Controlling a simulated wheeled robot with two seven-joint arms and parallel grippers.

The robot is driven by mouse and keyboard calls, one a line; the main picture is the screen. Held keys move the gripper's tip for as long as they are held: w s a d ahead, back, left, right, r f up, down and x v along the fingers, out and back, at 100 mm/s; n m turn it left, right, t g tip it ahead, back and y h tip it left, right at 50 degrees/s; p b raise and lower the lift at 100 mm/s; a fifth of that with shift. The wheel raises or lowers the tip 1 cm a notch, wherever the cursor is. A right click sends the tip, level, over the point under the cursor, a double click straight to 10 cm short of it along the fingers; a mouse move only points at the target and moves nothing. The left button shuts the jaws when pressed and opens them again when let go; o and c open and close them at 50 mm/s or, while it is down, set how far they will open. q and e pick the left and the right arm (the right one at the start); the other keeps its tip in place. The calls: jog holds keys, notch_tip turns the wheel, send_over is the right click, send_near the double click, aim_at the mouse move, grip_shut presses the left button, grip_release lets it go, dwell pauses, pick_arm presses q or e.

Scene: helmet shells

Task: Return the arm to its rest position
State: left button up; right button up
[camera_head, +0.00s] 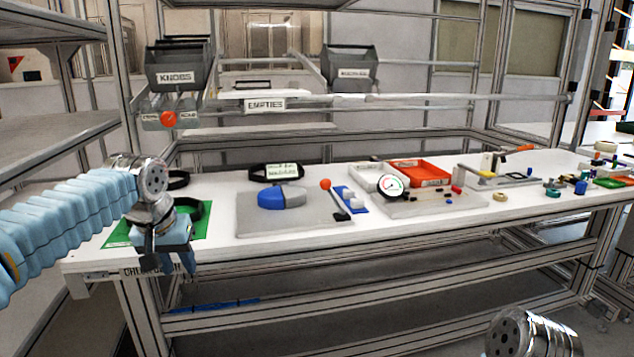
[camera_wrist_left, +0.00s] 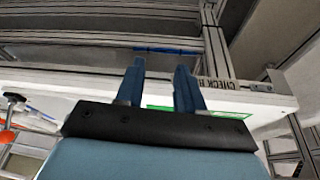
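My left gripper (camera_head: 170,262) hangs at the table's front left corner, in front of the green mat (camera_head: 118,236). Its two blue fingers are apart with nothing between them in the left wrist view (camera_wrist_left: 160,85). There the table's white edge and a strip of green show behind the fingers. My left arm stretches in from the left side of the head view. Only a metal joint of my right arm shows at the bottom right; the right gripper is out of view.
The white table (camera_head: 225,248) bears a grey board with a blue shell (camera_head: 282,197), an orange-knobbed lever (camera_head: 326,185), a dial gauge (camera_head: 391,186) and a red tray (camera_head: 418,172). A black ring (camera_head: 192,207) lies on the green mat. Grey bins (camera_head: 178,66) hang behind.

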pick_arm(q)
jog(key=d+f+g+h, duration=0.1)
jog(key=d+f, duration=0.2)
jog(key=f, duration=0.6)
jog(key=d+f+m+h, duration=0.1)
jog(key=d+f, duration=0.3)
jog(key=f, duration=0.6)
jog(key=d+f+g+h, duration=0.1)
jog(key=d+f, duration=0.2)
jog(key=f, duration=0.6)
jog(key=s+d+f, duration=0.3)
jog(key=s+f, duration=0.8)
jog(key=s, duration=0.1)
jog(key=s+d+f+n+g+h, duration=0.1)
jog(key=s+d+f, duration=0.2)
jog(key=s+f, duration=0.8)
jog(key=shift+s+n, duration=0.3)
jog(key=shift+s, duration=0.1)
